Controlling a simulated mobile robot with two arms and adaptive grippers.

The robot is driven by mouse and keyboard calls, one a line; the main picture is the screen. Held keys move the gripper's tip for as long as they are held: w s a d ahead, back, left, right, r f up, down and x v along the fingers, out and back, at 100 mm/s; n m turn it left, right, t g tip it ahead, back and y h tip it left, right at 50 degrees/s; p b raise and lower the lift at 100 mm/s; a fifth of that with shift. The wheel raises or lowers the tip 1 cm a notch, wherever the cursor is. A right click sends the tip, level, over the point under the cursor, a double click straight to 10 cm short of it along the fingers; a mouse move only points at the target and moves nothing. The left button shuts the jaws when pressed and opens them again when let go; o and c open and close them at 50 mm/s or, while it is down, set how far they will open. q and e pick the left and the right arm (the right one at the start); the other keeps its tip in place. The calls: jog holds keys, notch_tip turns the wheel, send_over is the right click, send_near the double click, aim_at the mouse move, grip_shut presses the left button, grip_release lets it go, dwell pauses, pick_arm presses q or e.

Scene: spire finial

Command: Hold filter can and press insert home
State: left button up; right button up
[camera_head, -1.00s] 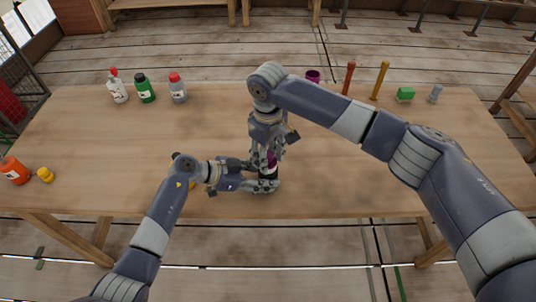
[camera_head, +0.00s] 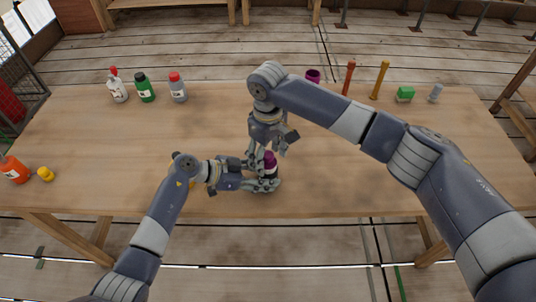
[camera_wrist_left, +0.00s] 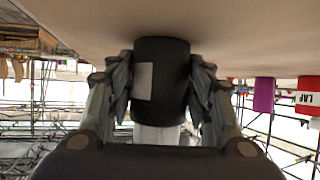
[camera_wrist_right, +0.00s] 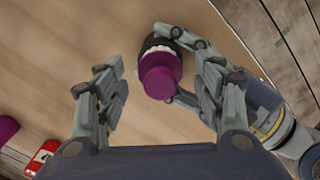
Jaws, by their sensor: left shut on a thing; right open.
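The black filter can (camera_wrist_left: 160,85) has a white label and stands on the table. My left gripper (camera_head: 264,178) is shut on it from the side, one finger on each side in the left wrist view. The insert has a purple top (camera_head: 270,159) and a pale ribbed band (camera_wrist_right: 159,45), and sits upright in the can's mouth. Pale material (camera_wrist_left: 156,133) also shows beyond the can in the left wrist view. How deep the insert sits I cannot tell. My right gripper (camera_wrist_right: 162,78) is open above the purple top, fingers spread and apart from it.
Bottles with red (camera_head: 178,90), green (camera_head: 145,90) and white (camera_head: 117,90) bodies or caps stand back left. An orange bottle (camera_head: 14,170) is far left. Mid-right table is clear.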

pick_arm(q)
jog(key=shift+f, duration=0.1)
pick_arm(e)
jog(key=o, duration=0.5)
jog(key=shift+r, duration=3.55)
jog(key=shift+c, duration=0.5)
grip_shut()
jog(key=shift+f, duration=0.35)
jog(key=shift+f, duration=1.55)
